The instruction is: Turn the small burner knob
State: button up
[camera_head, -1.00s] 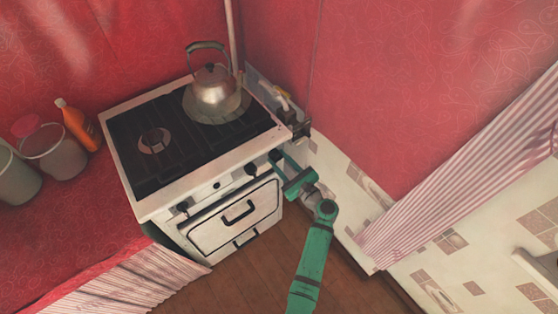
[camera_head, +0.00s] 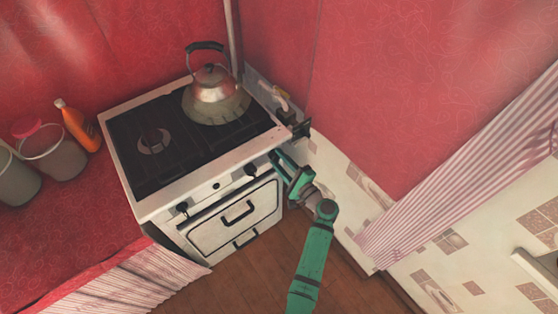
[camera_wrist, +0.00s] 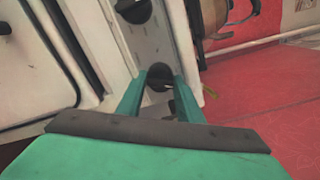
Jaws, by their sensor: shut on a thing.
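The white stove (camera_head: 205,190) has a row of dark knobs along its front panel. My gripper (camera_head: 277,157) is at the right end of this panel. In the wrist view, my two green fingers (camera_wrist: 159,79) are on either side of a dark round knob (camera_wrist: 158,74) and are shut on it. The fingers hide part of this knob, and its pointer direction cannot be read. Another black knob (camera_wrist: 133,9) is further along the panel, apart from my fingers. A small burner (camera_head: 153,141) shows at the left of the hob, with nothing on it.
A metal kettle (camera_head: 213,88) stands on the back right burner. The oven door handle (camera_head: 238,212) is below the panel. A red wall and pipe fittings (camera_head: 298,126) are close on the right. Bare wooden floor (camera_head: 262,275) lies in front.

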jog(key=n, duration=0.5)
jog(key=shift+n, duration=0.3)
dwell(0.4)
jog(key=o, duration=1)
jog(key=shift+r, duration=0.1)
